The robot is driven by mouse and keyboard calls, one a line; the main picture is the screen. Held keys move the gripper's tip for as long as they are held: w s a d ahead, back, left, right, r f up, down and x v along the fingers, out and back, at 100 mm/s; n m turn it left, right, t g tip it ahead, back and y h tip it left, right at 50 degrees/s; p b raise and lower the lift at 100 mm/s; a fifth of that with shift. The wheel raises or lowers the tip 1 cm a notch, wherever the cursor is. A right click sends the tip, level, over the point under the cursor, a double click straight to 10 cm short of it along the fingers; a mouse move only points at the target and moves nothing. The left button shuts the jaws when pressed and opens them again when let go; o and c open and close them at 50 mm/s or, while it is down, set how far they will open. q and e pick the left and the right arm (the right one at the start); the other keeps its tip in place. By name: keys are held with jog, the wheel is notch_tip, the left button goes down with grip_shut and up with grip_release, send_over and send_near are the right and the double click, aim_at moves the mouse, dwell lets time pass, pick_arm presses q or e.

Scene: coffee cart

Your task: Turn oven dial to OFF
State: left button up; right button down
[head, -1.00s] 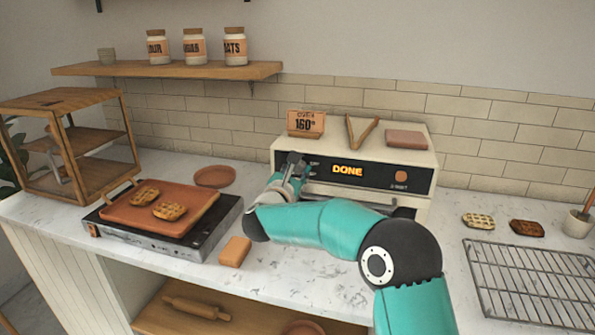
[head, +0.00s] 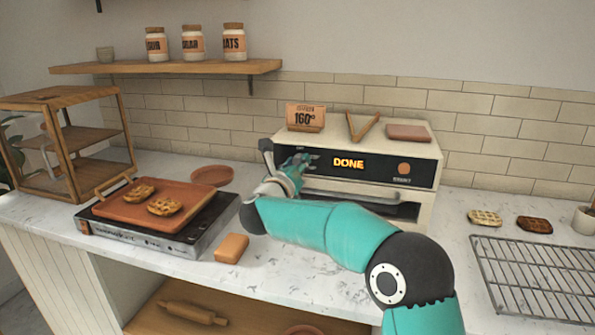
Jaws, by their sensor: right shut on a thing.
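The toaster oven (head: 425,150) stands at the back of the counter, and its black front panel shows the display (head: 348,163) reading DONE. My right gripper (head: 282,166) is at the left end of this panel, where it is shut on the oven dial. The dial itself is hidden behind the fingers, so its pointer cannot be read. A round brown button (head: 404,168) sits at the panel's right end. The oven door handle (head: 350,196) runs below the panel, partly behind my arm. My left gripper is out of view.
A 160° sign (head: 305,117), tongs (head: 362,128) and a brown block (head: 408,132) lie on the oven top. A tray with pastries (head: 205,194) sits on a hotplate at left. A wire rack (head: 535,275) is at right.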

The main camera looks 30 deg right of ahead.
jog(key=n, duration=0.4)
jog(key=shift+a+n, duration=0.1)
jog(key=shift+n, duration=0.3)
jog(key=n, duration=0.4)
jog(key=shift+n+t, duration=0.3)
jog(key=shift+n, duration=0.1)
jog(key=n+p, duration=0.1)
jog(key=n, duration=0.1)
jog(key=shift+n, duration=0.4)
jog(key=n+p, duration=0.2)
jog(key=n, duration=0.1)
jog(key=shift+n+y, duration=0.3)
jog(key=shift+n, duration=0.1)
jog(key=shift+f+n+p, duration=0.15)
jog(key=shift+n+p, duration=0.5)
jog(key=shift+n, duration=0.6)
jog(key=shift+f+n+p, duration=0.15)
jog(key=shift+n+p, duration=0.45)
jog(key=shift+n, duration=0.65)
jog(key=shift+a+f, duration=0.1)
jog(key=c, duration=0.8)
grip_release()
jog(key=shift+w, duration=0.15)
